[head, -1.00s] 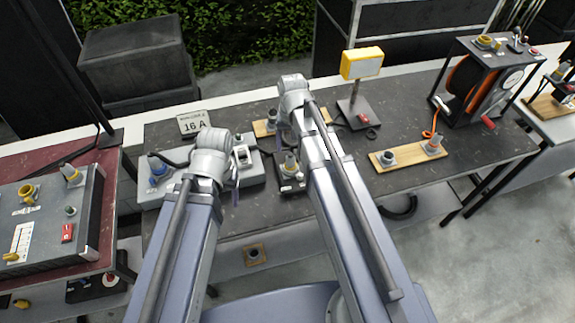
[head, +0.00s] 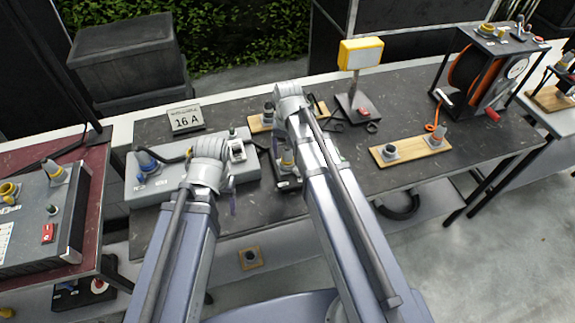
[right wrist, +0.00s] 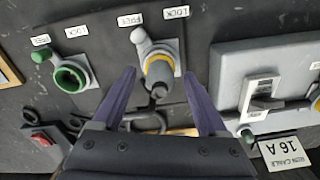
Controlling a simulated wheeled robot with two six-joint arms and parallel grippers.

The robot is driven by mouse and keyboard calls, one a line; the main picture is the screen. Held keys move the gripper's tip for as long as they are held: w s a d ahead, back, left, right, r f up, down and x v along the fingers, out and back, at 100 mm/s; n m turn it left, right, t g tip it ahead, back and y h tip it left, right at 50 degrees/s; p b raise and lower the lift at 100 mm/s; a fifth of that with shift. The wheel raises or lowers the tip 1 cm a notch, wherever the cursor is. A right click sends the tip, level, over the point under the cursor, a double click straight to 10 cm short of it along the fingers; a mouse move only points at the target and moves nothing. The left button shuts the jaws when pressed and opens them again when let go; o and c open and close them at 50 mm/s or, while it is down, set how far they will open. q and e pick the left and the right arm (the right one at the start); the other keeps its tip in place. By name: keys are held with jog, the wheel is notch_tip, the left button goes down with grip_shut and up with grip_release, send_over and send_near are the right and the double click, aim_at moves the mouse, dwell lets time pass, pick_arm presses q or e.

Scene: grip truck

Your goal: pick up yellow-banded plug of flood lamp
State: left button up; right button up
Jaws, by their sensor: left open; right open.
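The flood lamp (head: 361,54) has a yellow head on a dark stand at the back of the table. A grey plug with a yellow band (right wrist: 158,72) sits in a grey socket on a dark plate with FREE and LOCK labels. My right gripper (right wrist: 159,76) is open, one purple finger on each side of the plug, apparently without gripping it. In the head view the plug (head: 288,160) shows beside my right arm, which hides much of that gripper. My left gripper (head: 232,204) is mostly hidden by its own wrist, near the grey 16 A box.
A green-rimmed socket (right wrist: 71,76) shares the plate. The grey box (head: 165,182) with a lever lies to the left. A wooden board (head: 410,151) with sockets and an orange cable reel (head: 475,75) stand to the right.

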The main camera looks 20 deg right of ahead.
jog(key=shift+f, duration=0.3)
jog(key=shift+c, duration=0.4)
grip_shut()
